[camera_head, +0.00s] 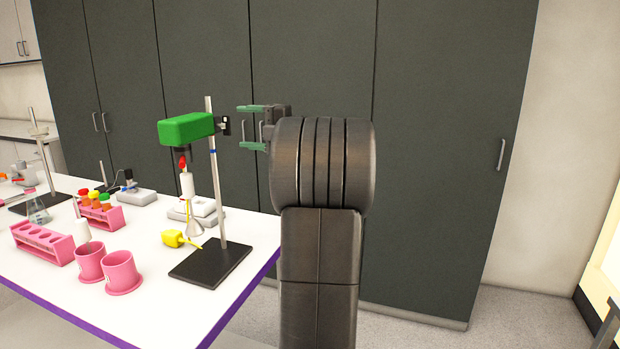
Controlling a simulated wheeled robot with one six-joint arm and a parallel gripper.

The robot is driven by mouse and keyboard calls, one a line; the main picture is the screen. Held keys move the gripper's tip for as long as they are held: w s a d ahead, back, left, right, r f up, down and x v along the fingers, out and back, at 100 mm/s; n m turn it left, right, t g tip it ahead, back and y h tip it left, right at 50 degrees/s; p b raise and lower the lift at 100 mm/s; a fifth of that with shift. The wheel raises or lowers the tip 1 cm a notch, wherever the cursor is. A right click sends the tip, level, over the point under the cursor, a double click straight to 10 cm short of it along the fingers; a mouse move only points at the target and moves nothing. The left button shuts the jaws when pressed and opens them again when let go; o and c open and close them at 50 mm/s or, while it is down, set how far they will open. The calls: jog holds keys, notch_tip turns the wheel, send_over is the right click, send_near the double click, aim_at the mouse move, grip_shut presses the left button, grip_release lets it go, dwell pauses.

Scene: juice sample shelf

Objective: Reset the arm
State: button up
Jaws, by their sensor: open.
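My gripper (248,127) shows just right of the metal stand, with its two green-tipped fingers apart and nothing between them. It points left, in front of the dark cabinet doors. My arm is raised and fills the middle of the picture, hiding part of the cabinets behind it. The green block (187,128) is clamped on the stand to the left of the gripper, apart from it.
The white table (140,290) holds the stand's black base (211,264), two pink cups (121,272), a yellow item (173,238), a pink rack (43,244) and another rack with colored-capped tubes (101,215). Open floor (500,325) lies right.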

aim_at(230, 124)
jog(key=x, duration=0.5)
jog(key=shift+a, duration=0.35)
jog(key=shift+w+d+r+m+p, duration=0.1)
jog(key=shift+d+r+m+p, duration=0.1)
jog(key=shift+m+p, duration=0.55)
jog(key=shift+d+r+m+p, duration=0.1)
jog(key=shift+d+m+p, duration=0.05)
jog(key=shift+m+p, duration=0.75)
jog(key=m+p, duration=0.3)
jog(key=m, duration=0.1)
jog(key=shift+m, duration=0.35)
jog(key=m+p, duration=0.3)
jog(key=m, duration=0.1)
jog(key=shift+m, duration=0.4)
jog(key=m+p, duration=0.2)
jog(key=m, duration=0.3)
jog(key=shift+w, duration=0.1)
